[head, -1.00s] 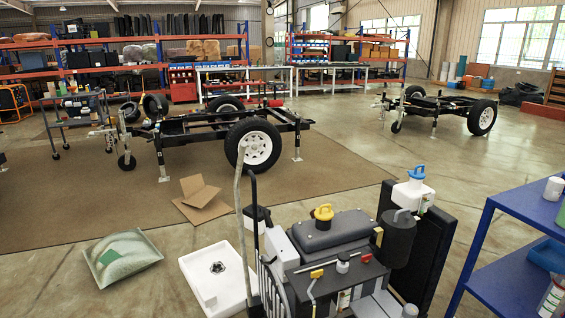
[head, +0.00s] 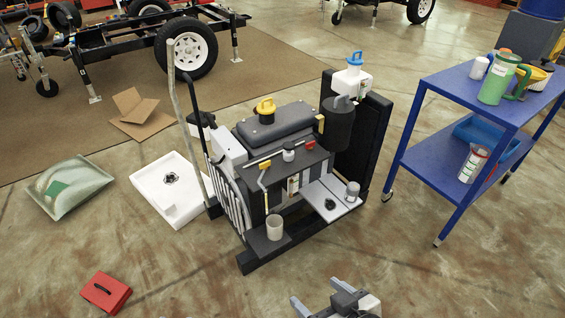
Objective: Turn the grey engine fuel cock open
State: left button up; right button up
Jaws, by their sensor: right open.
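The grey engine (head: 272,128) stands on a black base in the middle of the head view, with a yellow cap on its dark tank. A small red handle (head: 309,146) and a yellow-topped bent lever (head: 264,172) show on its near side. A small dark-topped pale fitting (head: 288,152) sits between them. I cannot tell for sure which is the fuel cock, or how it is turned. My right gripper (head: 317,294) is at the bottom edge, open and empty, in front of the engine and apart from it. My left gripper is out of view.
A blue shelf cart (head: 467,98) with jugs and bottles stands right. A white tray (head: 172,188), a cardboard box (head: 136,118), a green-marked bag (head: 68,187) and a red case (head: 106,292) lie left. A grey cup (head: 274,227) sits on the engine base. Floor in front is mostly clear.

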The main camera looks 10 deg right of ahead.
aim_at(310, 146)
jog(key=z, duration=0.1)
jog(key=k, duration=0.4)
jog(key=u, duration=0.45)
jog(key=i, duration=1.5)
jog(key=z, duration=0.2)
